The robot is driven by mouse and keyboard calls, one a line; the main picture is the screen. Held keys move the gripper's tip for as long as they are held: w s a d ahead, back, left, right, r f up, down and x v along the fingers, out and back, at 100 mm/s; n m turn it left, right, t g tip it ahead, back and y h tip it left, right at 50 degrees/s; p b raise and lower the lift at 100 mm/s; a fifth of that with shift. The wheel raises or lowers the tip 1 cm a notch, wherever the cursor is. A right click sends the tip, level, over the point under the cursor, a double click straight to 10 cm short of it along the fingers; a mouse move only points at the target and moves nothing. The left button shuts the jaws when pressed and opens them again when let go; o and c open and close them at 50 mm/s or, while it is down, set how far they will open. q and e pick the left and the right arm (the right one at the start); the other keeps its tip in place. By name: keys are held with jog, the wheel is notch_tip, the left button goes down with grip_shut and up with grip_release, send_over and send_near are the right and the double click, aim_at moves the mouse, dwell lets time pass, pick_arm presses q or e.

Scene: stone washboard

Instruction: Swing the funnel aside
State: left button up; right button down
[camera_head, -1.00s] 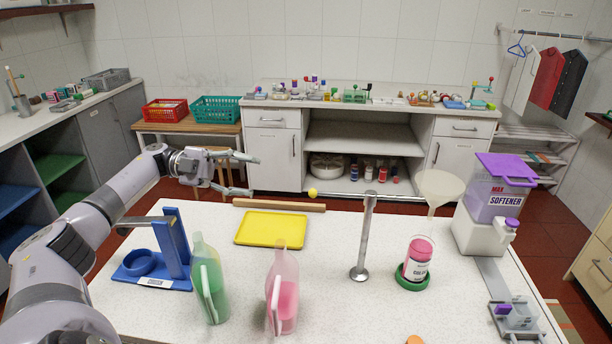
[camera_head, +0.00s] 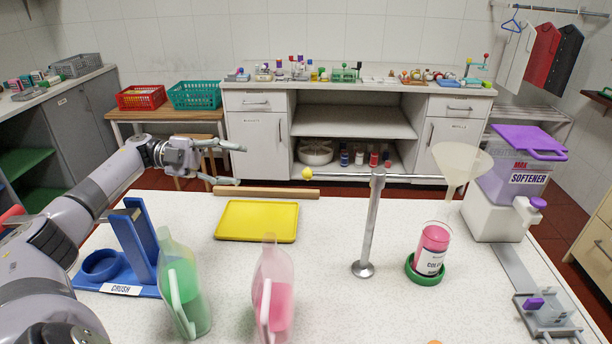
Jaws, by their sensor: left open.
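The cream funnel (camera_head: 460,162) hangs at the right end of a thin horizontal arm on a metal post (camera_head: 371,225). A small yellow ball (camera_head: 307,174) caps the arm's left end. A pink-filled jar (camera_head: 432,248) stands upright in a green ring (camera_head: 424,271), below and left of the funnel in the picture. My left gripper (camera_head: 241,165) is open and empty, its fingers pointing right. It is left of the yellow ball and apart from it, above the table's back edge. My right gripper is not in view.
A yellow tray (camera_head: 257,220) lies below the gripper in the picture. Green (camera_head: 183,290) and pink (camera_head: 272,300) jugs and a blue stand (camera_head: 137,246) occupy the left and front. A softener dispenser (camera_head: 505,195) stands right. The table is clear between tray and post.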

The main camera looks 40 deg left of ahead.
aim_at(308, 174)
pick_arm(q)
jog(key=p+x, duration=0.2)
jog(key=x, duration=0.3)
jog(key=p+x, duration=0.2)
jog(key=x, duration=0.3)
jog(key=p+x, duration=0.2)
jog(key=x, duration=0.4)
jog(key=shift+s+d+r, duration=0.15)
jog(key=shift+s+r, duration=0.1)
jog(key=shift+r, duration=0.05)
jog(key=shift+w+d+f, duration=0.15)
jog(key=shift+w+d, duration=0.05)
jog(key=shift+d, duration=0.15)
grip_shut()
